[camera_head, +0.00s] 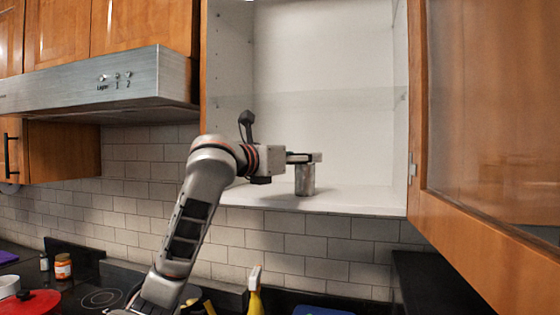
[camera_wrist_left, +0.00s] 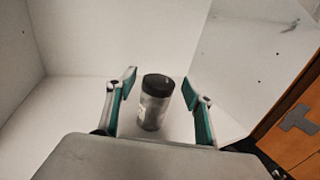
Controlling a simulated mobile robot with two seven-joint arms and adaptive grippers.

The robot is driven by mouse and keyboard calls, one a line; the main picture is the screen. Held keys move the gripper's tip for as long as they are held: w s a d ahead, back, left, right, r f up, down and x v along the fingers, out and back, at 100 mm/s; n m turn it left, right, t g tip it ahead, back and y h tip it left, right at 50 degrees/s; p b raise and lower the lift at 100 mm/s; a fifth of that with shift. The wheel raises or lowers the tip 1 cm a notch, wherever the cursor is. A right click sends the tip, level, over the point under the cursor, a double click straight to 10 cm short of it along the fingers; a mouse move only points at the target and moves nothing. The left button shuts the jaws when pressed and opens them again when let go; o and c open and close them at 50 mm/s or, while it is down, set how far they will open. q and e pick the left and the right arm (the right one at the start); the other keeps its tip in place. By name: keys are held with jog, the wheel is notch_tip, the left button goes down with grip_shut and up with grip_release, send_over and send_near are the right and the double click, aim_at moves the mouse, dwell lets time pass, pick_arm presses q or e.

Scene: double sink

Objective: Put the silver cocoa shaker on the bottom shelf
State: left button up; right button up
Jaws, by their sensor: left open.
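The silver cocoa shaker (camera_head: 305,181) stands upright on the white bottom shelf (camera_head: 350,199) of the open cabinet. It has a dark lid and shows whole between my fingers in the left wrist view (camera_wrist_left: 154,105). My left gripper (camera_head: 312,157) is inside the cabinet at the shaker's upper part. In the left wrist view its two teal-padded fingers (camera_wrist_left: 161,90) are open, one on each side of the shaker, with gaps visible on both sides. My right gripper is not in view.
A glass-fronted cabinet door (camera_head: 490,110) stands open at the right. A range hood (camera_head: 100,85) hangs at the left. Below are a red pot (camera_head: 35,303), a small jar (camera_head: 62,267) and a yellow spray bottle (camera_head: 255,295). The shelf is otherwise clear.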

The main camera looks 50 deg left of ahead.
pick_arm(q)
jog(key=s+d+b, duration=0.1)
jog(key=s+b, duration=0.1)
jog(key=s, duration=0.7)
jog(key=shift+s, duration=0.4)
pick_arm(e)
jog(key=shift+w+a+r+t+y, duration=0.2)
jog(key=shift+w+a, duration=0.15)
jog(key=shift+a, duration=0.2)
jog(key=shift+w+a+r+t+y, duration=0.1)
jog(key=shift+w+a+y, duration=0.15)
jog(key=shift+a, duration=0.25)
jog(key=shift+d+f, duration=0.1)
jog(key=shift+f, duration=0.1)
